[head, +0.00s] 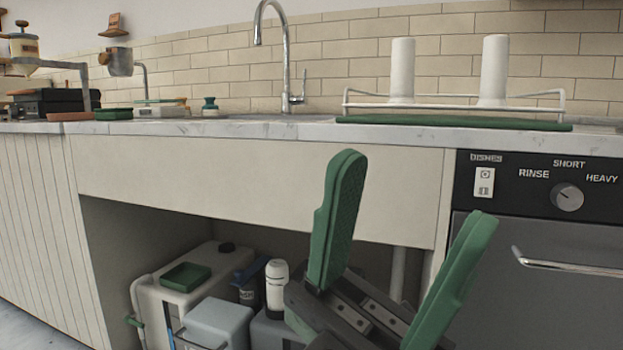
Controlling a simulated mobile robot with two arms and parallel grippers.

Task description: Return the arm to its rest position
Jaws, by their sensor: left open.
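My left gripper (400,240) shows large at the lower middle right of the head view. Its two green fingers are spread wide apart and nothing is between them. It is in front of the sink cabinet (250,190), with the fingers pointing up below the counter edge. The rest of its arm is mostly out of the picture. My right gripper does not show.
A marble counter (270,130) runs across, with a tap (285,60) and a dish rack (450,105) holding two white cylinders. A dishwasher (540,250) is at the right. The open space under the sink holds a white canister (185,290) and bottles (277,285).

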